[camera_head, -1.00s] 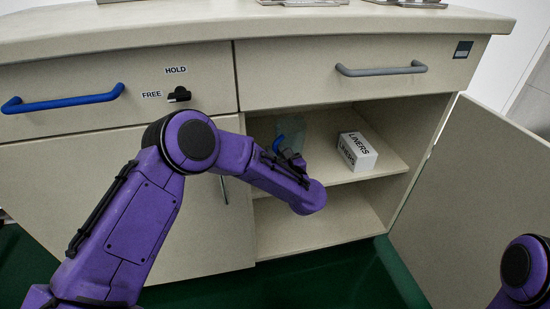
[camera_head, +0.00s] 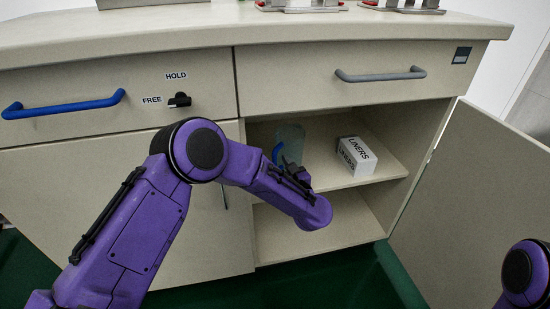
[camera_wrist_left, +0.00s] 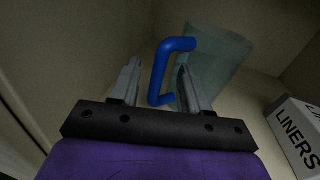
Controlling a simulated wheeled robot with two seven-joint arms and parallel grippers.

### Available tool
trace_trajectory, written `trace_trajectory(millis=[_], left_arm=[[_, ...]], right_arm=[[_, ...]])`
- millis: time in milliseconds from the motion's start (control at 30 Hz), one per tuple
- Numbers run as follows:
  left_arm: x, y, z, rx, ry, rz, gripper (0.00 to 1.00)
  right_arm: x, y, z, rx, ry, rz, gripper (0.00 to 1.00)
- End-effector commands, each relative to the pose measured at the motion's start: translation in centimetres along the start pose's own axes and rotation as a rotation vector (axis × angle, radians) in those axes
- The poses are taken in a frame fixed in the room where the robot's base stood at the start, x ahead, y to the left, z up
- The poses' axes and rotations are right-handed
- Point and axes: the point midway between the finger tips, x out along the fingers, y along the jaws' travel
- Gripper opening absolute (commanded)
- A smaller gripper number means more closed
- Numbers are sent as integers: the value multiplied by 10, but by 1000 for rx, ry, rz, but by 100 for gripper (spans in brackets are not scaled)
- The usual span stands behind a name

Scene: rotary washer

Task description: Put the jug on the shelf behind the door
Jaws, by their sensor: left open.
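The jug is a translucent teal vessel with a blue handle. In the head view the jug (camera_head: 291,141) stands on the upper shelf (camera_head: 362,182) inside the open cabinet, left of a white box. In the left wrist view the jug (camera_wrist_left: 215,62) appears just beyond my fingers, with its handle between or just ahead of them. My left gripper (camera_wrist_left: 158,70) is open, one finger on each side of the handle; contact is not clear. In the head view my left forearm reaches into the cabinet and mostly hides this gripper. The cabinet door (camera_head: 480,190) is swung open on the right.
A white box marked LINERS (camera_head: 356,156) sits on the shelf right of the jug. A grey drawer handle (camera_head: 380,75) is above the opening. A blue handle (camera_head: 65,103) and a black knob (camera_head: 179,99) marked HOLD and FREE are at left. The lower compartment looks empty.

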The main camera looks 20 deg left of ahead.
Motion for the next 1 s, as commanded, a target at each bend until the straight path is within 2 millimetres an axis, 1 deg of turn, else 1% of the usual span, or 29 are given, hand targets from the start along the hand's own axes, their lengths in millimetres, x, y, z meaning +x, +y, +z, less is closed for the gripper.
trace_trajectory(millis=[33, 200, 333, 400, 500, 700, 767, 833, 867, 933, 967, 1000], left_arm=[[-15, -2, 4, 2, 0, -6, 46], [-58, -1, 3, 1, 0, -4, 46], [-80, -1, 2, 1, -1, -3, 46], [-86, 0, 1, 1, -1, -2, 46], [-90, 0, 0, 0, -1, -1, 46], [-90, 0, 0, 3, 0, -1, 46], [-90, 3, -6, 56, 4, -17, 46], [-88, 13, -28, 268, 19, -79, 46], [-88, 21, -44, 420, 29, -126, 46], [-91, 53, -94, 893, 55, -285, 46], [-96, 74, -119, 1130, 66, -374, 46], [-106, 106, -153, 1452, 74, -514, 46]], right_arm=[[-7, 1, -3, -1, 1, 0, 100], [-14, 2, -7, -2, 2, 1, 100], [-17, 2, -9, -2, 3, 1, 100], [-18, 2, -9, -2, 3, 1, 100], [-18, 2, -9, -2, 3, 1, 100], [-18, 2, -9, -2, 3, 1, 100], [-18, 2, -9, -2, 3, 1, 100], [-18, 2, -9, -2, 3, 1, 100], [-18, 2, -9, -2, 3, 1, 100], [-18, 2, -9, -2, 3, 1, 100], [-18, 2, -9, -2, 3, 1, 100], [-18, 2, -9, -2, 3, 1, 100]])
